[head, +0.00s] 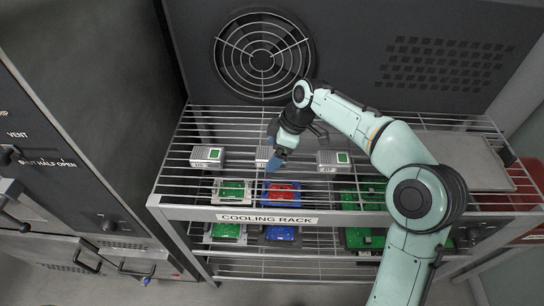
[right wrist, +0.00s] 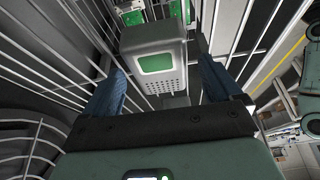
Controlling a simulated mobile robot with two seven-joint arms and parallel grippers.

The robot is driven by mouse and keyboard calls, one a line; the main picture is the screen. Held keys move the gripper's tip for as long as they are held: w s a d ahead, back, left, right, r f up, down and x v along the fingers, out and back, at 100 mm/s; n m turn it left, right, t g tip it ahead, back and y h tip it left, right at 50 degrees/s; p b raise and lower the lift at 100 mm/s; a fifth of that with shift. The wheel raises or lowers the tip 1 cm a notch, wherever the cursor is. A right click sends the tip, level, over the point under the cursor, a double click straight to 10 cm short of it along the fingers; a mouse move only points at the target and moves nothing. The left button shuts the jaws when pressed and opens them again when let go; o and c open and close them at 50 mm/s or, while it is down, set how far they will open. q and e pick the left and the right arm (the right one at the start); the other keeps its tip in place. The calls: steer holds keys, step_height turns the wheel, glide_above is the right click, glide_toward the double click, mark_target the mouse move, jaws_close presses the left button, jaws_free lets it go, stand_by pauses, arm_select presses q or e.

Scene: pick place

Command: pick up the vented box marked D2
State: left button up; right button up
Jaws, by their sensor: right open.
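Three small grey vented boxes with green patches stand in a row on the top wire shelf in the head view: a left box (head: 207,157), a middle box (head: 263,154) and a right box (head: 333,160). Their markings are too small to read surely, so I cannot tell which is D2. My right gripper (head: 275,163) is over the middle box and hides part of it. In the right wrist view my right gripper (right wrist: 160,68) is open, its blue fingers on either side of a vented box (right wrist: 153,62) with a green patch, not closed on it. My left gripper is not in view.
The rack's front rail (head: 350,217) carries a COOLING RACK sign (head: 266,218). Green, red and blue circuit boards (head: 282,192) lie on lower levels. A grey tray (head: 465,160) is at the right. A round fan grille (head: 262,55) is behind, and a dark oven cabinet (head: 90,120) stands left.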

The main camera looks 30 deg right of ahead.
steer(key=shift+f, duration=0.2)
stand_by(0.4)
steer(key=shift+c, duration=0.3)
steer(key=c, duration=1.2)
